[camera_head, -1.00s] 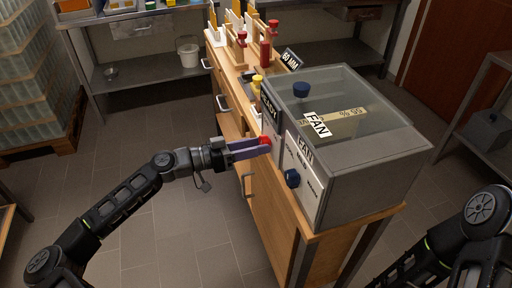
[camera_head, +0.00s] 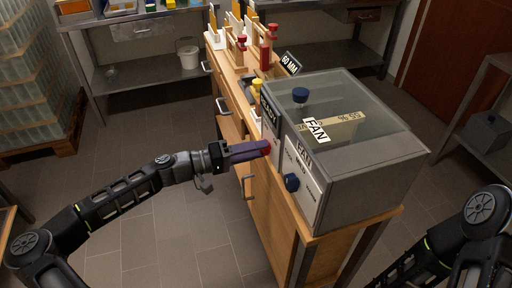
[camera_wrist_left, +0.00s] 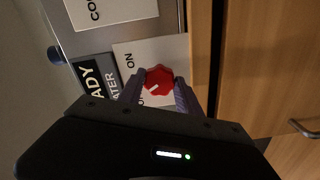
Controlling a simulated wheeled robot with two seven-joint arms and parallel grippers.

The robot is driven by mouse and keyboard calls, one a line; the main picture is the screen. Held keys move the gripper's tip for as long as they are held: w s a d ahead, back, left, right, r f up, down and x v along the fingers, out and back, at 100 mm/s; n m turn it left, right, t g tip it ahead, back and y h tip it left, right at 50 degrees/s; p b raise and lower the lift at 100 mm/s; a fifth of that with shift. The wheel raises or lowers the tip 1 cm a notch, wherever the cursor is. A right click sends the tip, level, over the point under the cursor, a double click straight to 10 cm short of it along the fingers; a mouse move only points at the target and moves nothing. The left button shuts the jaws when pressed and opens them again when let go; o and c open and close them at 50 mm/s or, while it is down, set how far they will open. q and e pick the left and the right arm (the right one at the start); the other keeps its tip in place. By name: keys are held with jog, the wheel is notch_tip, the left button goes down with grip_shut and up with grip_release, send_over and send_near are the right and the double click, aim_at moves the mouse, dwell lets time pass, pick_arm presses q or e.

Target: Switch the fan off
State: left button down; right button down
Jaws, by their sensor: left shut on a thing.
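My left gripper (camera_head: 268,147) is shut on a red knob (camera_wrist_left: 159,79) on the front of the grey box (camera_head: 372,168). In the left wrist view the knob sits between the two fingertips, with a white pointer mark and the word ON on the white plate (camera_wrist_left: 151,55) behind it. In the head view the fingers mostly hide the knob. To its right, a separate panel labelled FAN (camera_head: 304,158) carries a dark blue knob (camera_head: 291,182), which no gripper touches. My right arm shows at the lower right, but its gripper is out of view.
Wooden stands with red tops (camera_head: 266,50) are farther back.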

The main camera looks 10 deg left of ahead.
pick_arm(q)
jog(key=shift+n, duration=0.6)
jog(key=c, duration=0.8)
grip_release()
jog(key=shift+a, duration=0.1)
jog(key=v, duration=0.7)
jog(key=shift+s+a+b, duration=0.2)
jog(key=shift+a+b, duration=0.1)
jog(key=shift+b, duration=0.1)
